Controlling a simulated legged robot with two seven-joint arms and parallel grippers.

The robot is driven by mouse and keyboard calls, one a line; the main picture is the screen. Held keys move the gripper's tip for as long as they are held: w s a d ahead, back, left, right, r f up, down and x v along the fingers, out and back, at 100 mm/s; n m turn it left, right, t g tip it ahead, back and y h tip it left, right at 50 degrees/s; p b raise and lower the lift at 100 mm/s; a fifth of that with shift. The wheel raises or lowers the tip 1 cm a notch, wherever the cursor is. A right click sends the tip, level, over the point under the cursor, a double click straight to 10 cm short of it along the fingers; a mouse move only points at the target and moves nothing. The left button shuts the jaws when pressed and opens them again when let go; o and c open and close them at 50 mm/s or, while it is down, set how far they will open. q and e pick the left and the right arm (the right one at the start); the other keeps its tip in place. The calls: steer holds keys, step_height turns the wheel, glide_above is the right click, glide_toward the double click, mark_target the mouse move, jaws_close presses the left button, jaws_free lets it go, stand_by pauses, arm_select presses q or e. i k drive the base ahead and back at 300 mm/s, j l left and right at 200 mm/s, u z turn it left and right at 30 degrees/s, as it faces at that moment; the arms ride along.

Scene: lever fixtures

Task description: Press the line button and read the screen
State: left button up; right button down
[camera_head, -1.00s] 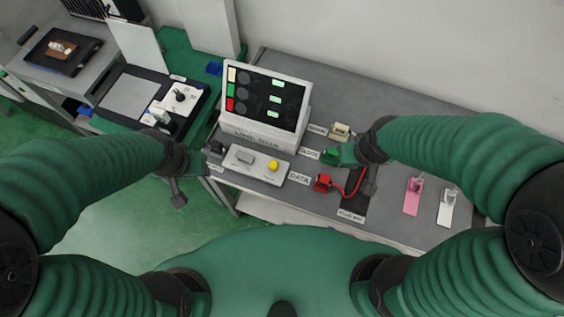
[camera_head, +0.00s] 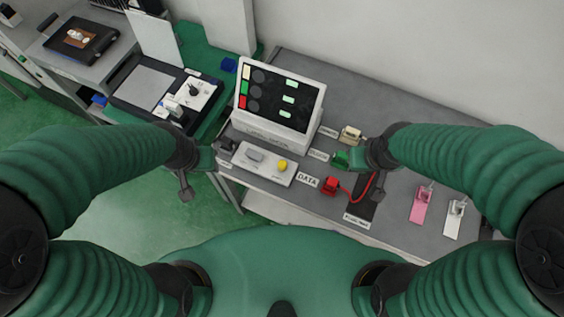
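The white screen unit (camera_head: 276,138) stands on the grey bench. Its black screen (camera_head: 273,97) shows a column of white, green and red squares, dark discs and several pale green lit fields, too small to read. In front of it a pale panel (camera_head: 248,168) carries a round yellow button (camera_head: 282,165) and a grey block (camera_head: 255,155). My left gripper (camera_head: 186,191) hangs left of the panel, apart from the button. My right gripper (camera_head: 378,186) is right of the panel, by the green connector (camera_head: 341,158), and seems empty. The finger gaps do not show.
A red connector (camera_head: 330,186) with a red cable lies by the DATA label (camera_head: 308,180). A beige connector (camera_head: 350,134) sits behind. Pink (camera_head: 420,206) and white (camera_head: 454,218) tags lie at right. A second bench with a grey pad (camera_head: 146,86) stands at left.

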mark_target(282, 164)
steer(key=k+j+u, duration=0.1)
steer(key=j, duration=0.3)
steer(key=k+j, duration=0.1)
steer(key=j, duration=0.35)
steer(key=j+u, duration=0.15)
steer(key=j, duration=0.25)
steer(key=k, duration=0.05)
